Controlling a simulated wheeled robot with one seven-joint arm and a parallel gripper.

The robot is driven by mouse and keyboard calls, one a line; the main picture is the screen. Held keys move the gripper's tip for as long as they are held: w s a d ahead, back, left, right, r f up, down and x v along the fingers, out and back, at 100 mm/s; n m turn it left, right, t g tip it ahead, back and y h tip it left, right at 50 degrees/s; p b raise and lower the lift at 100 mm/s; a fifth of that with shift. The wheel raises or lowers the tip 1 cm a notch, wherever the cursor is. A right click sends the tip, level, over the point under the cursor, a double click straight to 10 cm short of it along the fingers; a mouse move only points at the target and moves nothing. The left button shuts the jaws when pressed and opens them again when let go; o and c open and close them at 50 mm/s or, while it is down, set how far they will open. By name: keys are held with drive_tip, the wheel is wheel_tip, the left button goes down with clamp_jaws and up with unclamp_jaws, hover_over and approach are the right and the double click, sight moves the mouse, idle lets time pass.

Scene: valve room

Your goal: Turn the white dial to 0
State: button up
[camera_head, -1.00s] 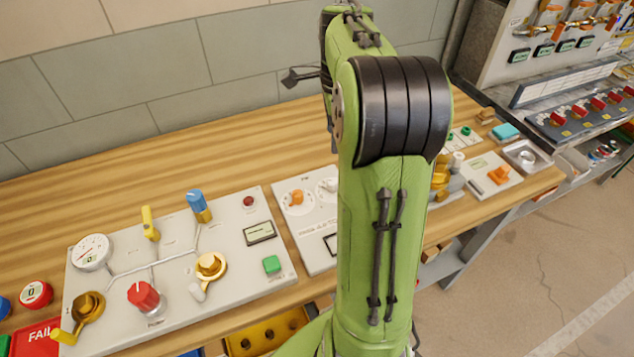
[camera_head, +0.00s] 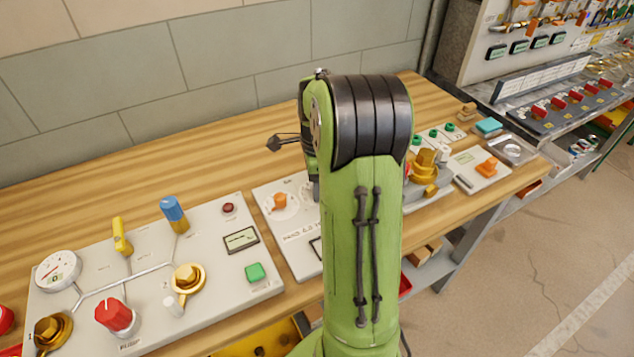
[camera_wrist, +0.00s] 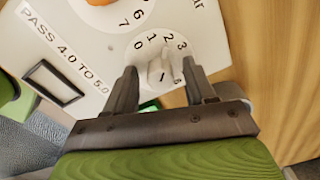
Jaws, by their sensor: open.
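The white dial (camera_wrist: 158,73) shows in the wrist view on a pale panel (camera_wrist: 85,45). Digits 0, 1, 2 and 3 are readable along its scale. Where its pointer stands is hard to tell. My gripper (camera_wrist: 162,72) is open, with one finger on each side of the dial. I cannot tell whether either finger touches it.
An orange knob (camera_head: 280,202) sits beside the white dial on the same panel. A dark-framed window (camera_wrist: 53,83) is below them. A larger panel to the left bears a red knob (camera_head: 116,316), a blue-topped lever (camera_head: 173,212) and a green button (camera_head: 255,272). Bare wood lies behind.

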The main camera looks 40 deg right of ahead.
clamp_jaws()
drive_tip(key=shift+r+n, duration=0.1)
drive_tip(key=shift+n, duration=0.2)
drive_tip(key=n+p, duration=0.2)
drive_tip(key=n, duration=0.3)
drive_tip(key=shift+n+p, duration=0.3)
drive_tip(key=n+p, duration=0.1)
drive_tip(key=n, duration=0.4)
drive_tip(key=shift+w+n, duration=0.1)
drive_tip(key=shift+n, duration=0.2)
idle(0.4)
unclamp_jaws()
